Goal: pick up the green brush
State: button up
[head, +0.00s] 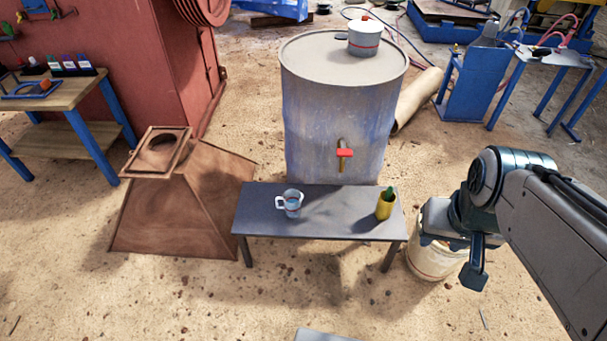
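A small green thing (389,192), which looks like the green brush, sticks up from a yellow cup (384,207). Only its upper end shows; the rest is hidden inside the cup. The cup stands near the right end of a low dark grey table (335,224). My gripper (474,276) is to the right of the table and of the cup, clearly apart from both, and points downward. One dark finger shows plainly; I cannot tell how far the fingers are apart. Nothing is seen held in it.
A grey-blue mug (292,203) stands on the table's left part. A large blue-grey drum (335,120) with a red-handled tap (345,153) stands right behind the table. A whitish bucket (430,263) is partly hidden behind my gripper. A rusty hopper (185,205) stands left. Sandy ground in front is mostly free.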

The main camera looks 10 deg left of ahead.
aim_at(388, 193)
jog(key=z, duration=0.1)
jog(key=k, duration=0.45)
jog(key=u, duration=0.85)
jog(key=i, duration=1.8)
jog(key=z, duration=1.3)
jog(key=i, duration=0.3)
jog(key=z, duration=0.3)
